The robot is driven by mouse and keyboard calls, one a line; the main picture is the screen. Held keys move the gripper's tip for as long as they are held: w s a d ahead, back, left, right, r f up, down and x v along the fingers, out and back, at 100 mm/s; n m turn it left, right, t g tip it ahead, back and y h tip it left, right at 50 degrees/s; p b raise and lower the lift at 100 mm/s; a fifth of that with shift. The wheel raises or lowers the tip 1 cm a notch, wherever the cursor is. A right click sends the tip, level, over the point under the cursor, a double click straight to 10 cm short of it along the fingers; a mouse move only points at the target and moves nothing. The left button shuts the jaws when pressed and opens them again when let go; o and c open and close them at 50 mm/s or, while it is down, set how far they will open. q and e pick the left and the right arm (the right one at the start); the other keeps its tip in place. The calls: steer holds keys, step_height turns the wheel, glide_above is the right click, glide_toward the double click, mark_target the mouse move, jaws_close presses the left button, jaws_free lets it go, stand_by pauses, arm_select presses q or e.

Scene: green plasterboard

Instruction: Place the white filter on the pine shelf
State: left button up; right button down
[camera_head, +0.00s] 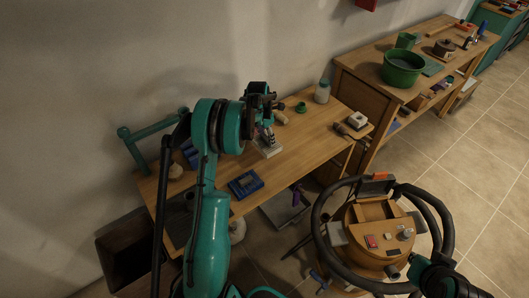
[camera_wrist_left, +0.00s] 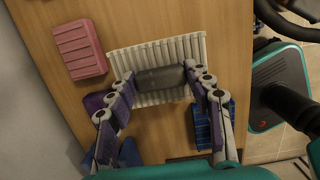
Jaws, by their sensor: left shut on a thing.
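My left gripper (camera_wrist_left: 160,78) is shut on a grey grip (camera_wrist_left: 160,77) lying across the middle of the white filter. The white filter (camera_wrist_left: 160,46) is pale and ribbed, over the wooden tabletop in the left wrist view; I cannot tell whether it touches the wood. In the head view the left gripper (camera_head: 266,122) points down over the table (camera_head: 225,207), with a white piece (camera_head: 268,150) below it. My right arm (camera_head: 446,279) shows at the lower right; its fingers are not clear. I cannot tell which surface is the pine shelf.
A blue item (camera_head: 245,183) lies near the table's front edge. A pink block (camera_wrist_left: 80,48) lies beside the filter. A jar (camera_head: 322,91) stands at the back. A second bench (camera_head: 361,79) holds a green bowl (camera_head: 402,68). A round wooden top (camera_head: 350,214) carries small items, with black tubes around it.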

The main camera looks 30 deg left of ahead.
mark_target(262, 147)
arm_select(q)
steer(key=s+f, duration=0.2)
steer(key=s, duration=0.1)
steer(key=shift+s+b, duration=0.15)
steer(key=shift+b, duration=0.2)
step_height(262, 147, down, 4)
steer(key=shift+f+b, duration=0.15)
steer(key=shift+b, duration=0.7)
steer(key=o, duration=1.2)
